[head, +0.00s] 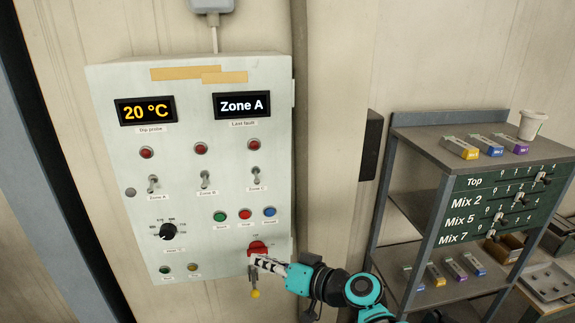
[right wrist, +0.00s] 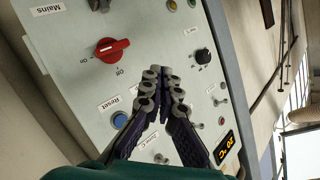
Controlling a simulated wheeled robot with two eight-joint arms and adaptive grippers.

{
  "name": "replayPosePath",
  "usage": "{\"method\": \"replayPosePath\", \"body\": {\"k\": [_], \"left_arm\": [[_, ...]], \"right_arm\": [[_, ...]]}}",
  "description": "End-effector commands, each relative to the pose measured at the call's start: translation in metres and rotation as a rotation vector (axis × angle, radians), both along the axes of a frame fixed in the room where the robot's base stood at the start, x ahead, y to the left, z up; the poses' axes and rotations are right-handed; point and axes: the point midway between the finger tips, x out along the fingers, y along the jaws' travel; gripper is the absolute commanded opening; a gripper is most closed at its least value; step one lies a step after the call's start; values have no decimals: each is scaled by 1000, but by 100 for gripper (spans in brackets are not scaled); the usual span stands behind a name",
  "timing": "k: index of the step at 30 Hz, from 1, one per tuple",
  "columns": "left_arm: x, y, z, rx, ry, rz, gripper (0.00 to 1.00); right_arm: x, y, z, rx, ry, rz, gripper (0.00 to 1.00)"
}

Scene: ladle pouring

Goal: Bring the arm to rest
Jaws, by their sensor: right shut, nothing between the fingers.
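My right gripper (head: 262,263) is shut and empty in front of the lower right corner of a pale control panel (head: 200,270). Its arm, teal and black, comes in from the bottom. The fingertips overlap the area just below the red mains switch (head: 258,246) in the head view. In the right wrist view the closed fingers (right wrist: 160,72) point at the panel face, with the red switch (right wrist: 112,47) to their left. I cannot tell whether they touch the panel; the red switch looks apart from them. My left gripper is not in view.
The panel carries displays reading 20 °C (head: 147,111) and Zone A (head: 241,106), toggles, buttons and a black dial (head: 168,232). A yellow tag (head: 255,293) hangs under the mains switch. A grey shelf rack (head: 430,147) with small boxes and a white cup (head: 532,124) stands right.

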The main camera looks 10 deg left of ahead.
Motion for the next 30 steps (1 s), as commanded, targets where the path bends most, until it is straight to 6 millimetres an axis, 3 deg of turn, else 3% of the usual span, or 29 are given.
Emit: {"method": "replayPosePath", "body": {"k": [1,3,12,18,21,24,30], "left_arm": [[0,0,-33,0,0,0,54],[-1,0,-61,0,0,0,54],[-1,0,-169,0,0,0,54],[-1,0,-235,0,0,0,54],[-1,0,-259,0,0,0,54],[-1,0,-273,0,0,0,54],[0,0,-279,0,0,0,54]], "right_arm": [[-8,-14,-41,-45,16,-19,0],[-18,-35,-83,-121,48,-53,0],[-68,-142,-256,-441,190,-255,0],[-105,-220,-358,-636,272,-431,0],[-120,-252,-393,-710,301,-511,0],[-131,-274,-414,-760,317,-567,0],[-139,-290,-424,-799,329,-611,0]]}}
